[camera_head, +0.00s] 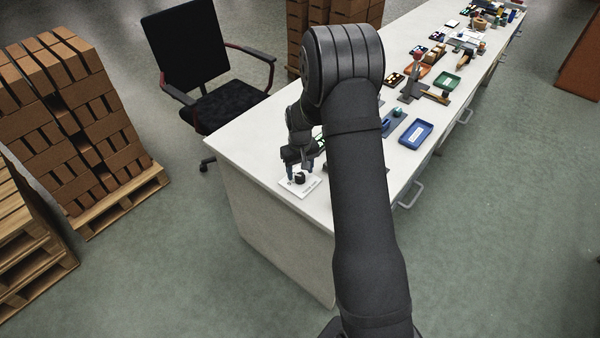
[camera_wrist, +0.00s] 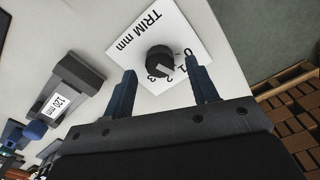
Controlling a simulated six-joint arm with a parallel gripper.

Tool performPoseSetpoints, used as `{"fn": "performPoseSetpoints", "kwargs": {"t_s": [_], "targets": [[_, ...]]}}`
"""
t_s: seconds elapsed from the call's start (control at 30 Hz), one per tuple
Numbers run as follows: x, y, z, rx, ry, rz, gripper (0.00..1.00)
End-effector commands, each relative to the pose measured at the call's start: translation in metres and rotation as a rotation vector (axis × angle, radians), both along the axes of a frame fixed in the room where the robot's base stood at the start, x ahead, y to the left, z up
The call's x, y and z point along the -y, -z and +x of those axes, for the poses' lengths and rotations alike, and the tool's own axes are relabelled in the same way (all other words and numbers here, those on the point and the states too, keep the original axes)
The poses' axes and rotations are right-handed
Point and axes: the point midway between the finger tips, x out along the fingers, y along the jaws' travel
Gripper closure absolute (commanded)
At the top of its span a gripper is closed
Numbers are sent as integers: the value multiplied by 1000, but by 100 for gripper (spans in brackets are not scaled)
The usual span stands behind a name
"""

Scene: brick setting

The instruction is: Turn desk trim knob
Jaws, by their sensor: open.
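The trim knob (camera_wrist: 160,60) is a black round knob with a pale pointer mark. It stands on a white plate (camera_wrist: 188,22) printed "TRIM mm" with a numbered scale. In the head view the knob (camera_head: 300,178) sits on its plate (camera_head: 312,190) near the near left corner of the white desk. My gripper (camera_wrist: 165,88) is open and empty in the wrist view. Its two fingers lie to either side just short of the knob, apart from it. In the head view my gripper (camera_head: 298,165) is just above the plate, partly over the knob.
A dark block with a "120 mm" label (camera_wrist: 58,103) lies left of the plate. A blue tray (camera_head: 416,134), a green tray (camera_head: 446,81) and several small tools stand further along the desk (camera_head: 245,140). An office chair (camera_head: 215,90) stands behind it.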

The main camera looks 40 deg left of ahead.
Motion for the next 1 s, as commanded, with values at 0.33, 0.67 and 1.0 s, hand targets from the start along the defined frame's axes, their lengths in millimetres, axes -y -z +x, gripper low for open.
{"fn": "performPoseSetpoints", "kwargs": {"t_s": [0.33,0.67,1.0], "targets": [[-1,-85,0,3,0,4,47],[0,-146,0,1,0,2,47],[0,-158,0,0,0,0,47]]}}
